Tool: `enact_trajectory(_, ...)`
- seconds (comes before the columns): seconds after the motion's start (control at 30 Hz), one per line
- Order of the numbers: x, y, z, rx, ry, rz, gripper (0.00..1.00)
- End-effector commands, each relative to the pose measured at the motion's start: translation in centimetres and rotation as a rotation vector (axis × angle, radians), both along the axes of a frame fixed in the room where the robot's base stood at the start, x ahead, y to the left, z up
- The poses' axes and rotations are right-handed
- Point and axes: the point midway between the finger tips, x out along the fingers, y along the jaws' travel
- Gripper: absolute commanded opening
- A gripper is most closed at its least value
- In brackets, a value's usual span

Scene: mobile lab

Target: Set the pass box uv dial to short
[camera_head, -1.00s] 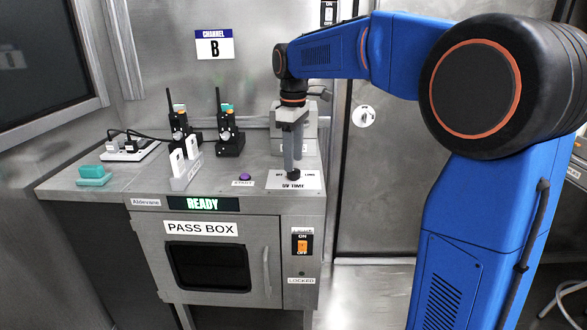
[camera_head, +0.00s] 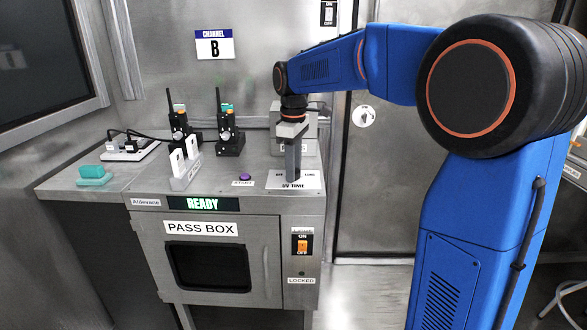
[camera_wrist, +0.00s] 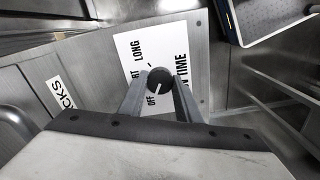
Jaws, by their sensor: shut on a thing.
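The uv dial (camera_wrist: 160,78) is a round black knob on a white UV TIME plate (camera_wrist: 135,47) in the wrist view. The plate carries the words OFF, LONG and a partly hidden word ending in RT. A white mark shows on the knob, but I cannot tell for sure which word it points at. My gripper (camera_wrist: 161,87) is shut on the knob, one finger on each side. In the head view my gripper (camera_head: 292,178) points straight down at the plate, and its fingers hide the knob. The pass box (camera_head: 212,228) stands below, with a green READY display (camera_head: 202,204).
A purple button (camera_head: 245,177) sits left of the plate. A white rack (camera_head: 187,170), two black radios (camera_head: 229,135), a power strip (camera_head: 128,150) and a teal item (camera_head: 92,174) stand on the counter. An orange switch (camera_head: 302,246) is on the front panel.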

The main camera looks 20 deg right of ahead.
Motion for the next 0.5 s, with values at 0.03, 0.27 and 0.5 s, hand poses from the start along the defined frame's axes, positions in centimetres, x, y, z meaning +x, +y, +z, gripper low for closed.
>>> enact_trajectory(0.03, 0.01, -0.01, 0.02, 0.0, 0.0, -0.002, 0.08)
enact_trajectory(0.27, 0.01, -0.01, 0.04, 0.0, 0.0, -0.058, 0.08)
enact_trajectory(0.5, 0.02, -0.02, 0.05, -0.001, -0.001, -0.216, 0.08)
